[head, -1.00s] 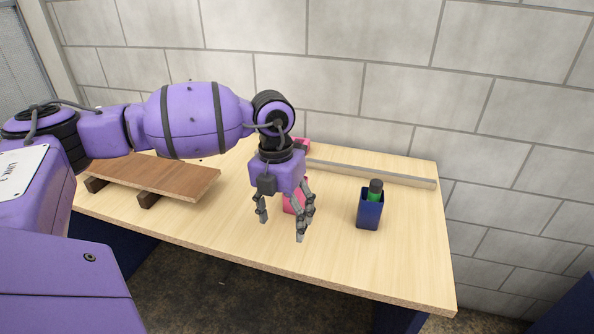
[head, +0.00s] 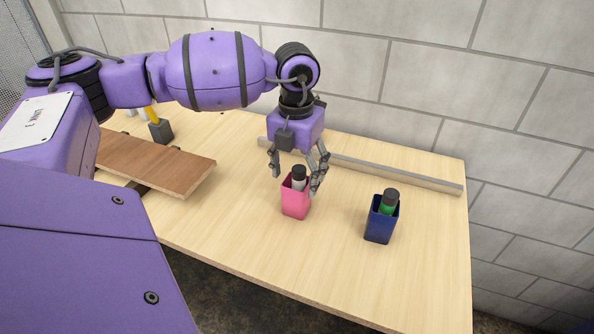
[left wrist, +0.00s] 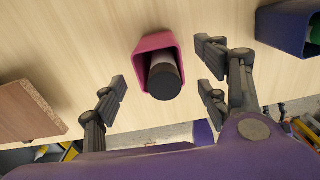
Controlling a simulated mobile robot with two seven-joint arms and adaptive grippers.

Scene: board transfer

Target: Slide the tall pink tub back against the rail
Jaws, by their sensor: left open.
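The pink tub (head: 294,204) stands upright on the wooden table, forward of the rail with bare wood between them. A grey bottle with a dark cap (head: 298,172) stands in it. The rail (head: 400,176) is a long grey bar along the back of the table. My left gripper (head: 295,182) is open, pointing down at the tub. In the left wrist view the tub (left wrist: 145,46) and its dark-capped bottle (left wrist: 164,78) lie between the spread fingers (left wrist: 162,80), with gaps on both sides. My right gripper is not in view.
A navy tub (head: 379,226) with a green, dark-capped bottle (head: 388,203) stands to the right. A brown board (head: 160,163) rests on supports at the left. A dark grey holder (head: 160,130) stands behind it. The block wall rises behind the table.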

